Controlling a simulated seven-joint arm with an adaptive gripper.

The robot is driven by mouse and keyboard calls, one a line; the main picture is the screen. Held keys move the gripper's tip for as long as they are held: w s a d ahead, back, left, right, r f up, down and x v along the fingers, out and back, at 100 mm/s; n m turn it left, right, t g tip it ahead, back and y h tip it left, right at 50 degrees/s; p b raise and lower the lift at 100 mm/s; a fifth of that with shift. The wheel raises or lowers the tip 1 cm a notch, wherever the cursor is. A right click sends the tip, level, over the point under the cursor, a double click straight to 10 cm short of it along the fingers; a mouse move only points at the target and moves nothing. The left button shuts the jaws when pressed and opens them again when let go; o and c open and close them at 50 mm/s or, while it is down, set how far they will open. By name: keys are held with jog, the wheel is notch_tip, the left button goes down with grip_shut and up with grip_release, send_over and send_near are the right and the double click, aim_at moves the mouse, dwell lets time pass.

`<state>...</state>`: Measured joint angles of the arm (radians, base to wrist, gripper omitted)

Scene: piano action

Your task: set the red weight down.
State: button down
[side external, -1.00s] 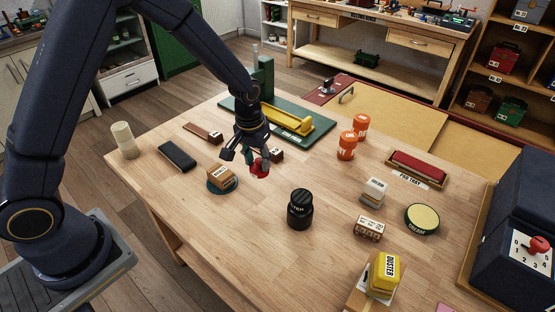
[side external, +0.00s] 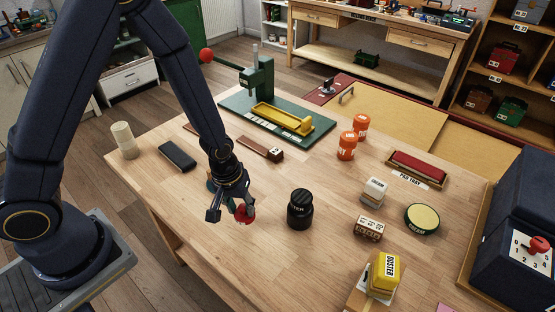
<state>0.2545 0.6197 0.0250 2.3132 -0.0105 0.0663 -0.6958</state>
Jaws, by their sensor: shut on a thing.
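The red weight (side external: 245,214) is small and rounded, and partly covered by the fingers. My gripper (side external: 232,211) points down and is shut on it, over the near-left part of the wooden table. I cannot tell whether the weight's underside touches the table. A dark green round disc (side external: 210,186) lies just behind my gripper, mostly hidden by it. The box that stood on that disc is hidden by my arm.
A black jar (side external: 300,209) stands close to the right of my gripper. A dark flat block (side external: 177,156) and a pale cylinder (side external: 124,140) are at left. The green press (side external: 262,80) and orange pots (side external: 347,146) stand behind. The table front is bare.

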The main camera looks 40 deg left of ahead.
jog(key=shift+f, duration=1.6)
jog(key=shift+f, duration=0.15)
jog(key=c, duration=0.7)
grip_release()
notch_tip(320, 180, up, 12)
jog(key=s, duration=0.2)
notch_tip(320, 180, up, 17)
jog(key=m+t, duration=0.3)
jog(key=m, duration=0.1)
send_over(240, 210)
jog(key=s+a, duration=0.6)
jog(key=s, duration=0.1)
jog(key=shift+m+t, duration=0.5)
jog(key=shift+m, duration=0.2)
jog(key=s+r, duration=0.1)
jog(key=s+a+r, duration=0.1)
jog(key=s, duration=0.1)
jog(key=s+a+r, duration=0.1)
jog(key=shift+s+r, duration=0.15)
jog(key=shift+r, duration=0.15)
